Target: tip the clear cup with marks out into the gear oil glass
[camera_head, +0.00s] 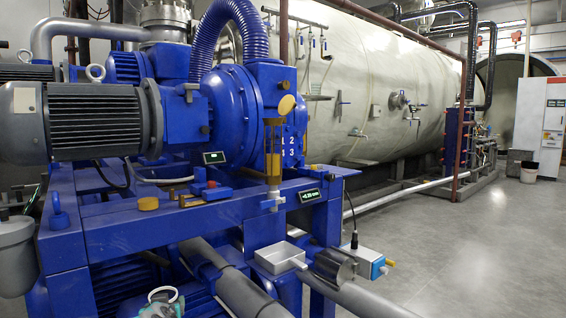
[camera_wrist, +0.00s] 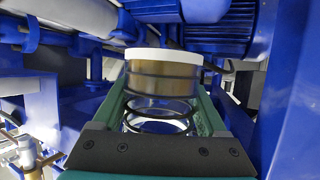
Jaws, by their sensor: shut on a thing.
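My gripper (camera_wrist: 160,115) has green fingers and is shut on the clear cup with marks (camera_wrist: 162,82) in the wrist view. The cup has a pale rim, dark rings and a tan-brown band in its upper part; its lower part is see-through. In the head view my gripper (camera_head: 162,302) shows only partly at the bottom edge, low and left of the gear oil glass. The cup and glass are apart.
A blue frame beam (camera_head: 190,225) with a motor (camera_head: 95,120) above lies behind my gripper. A pale tray (camera_head: 283,258) and a small white-blue box (camera_head: 365,262) sit low to the right. Blue frame parts crowd the cup in the wrist view.

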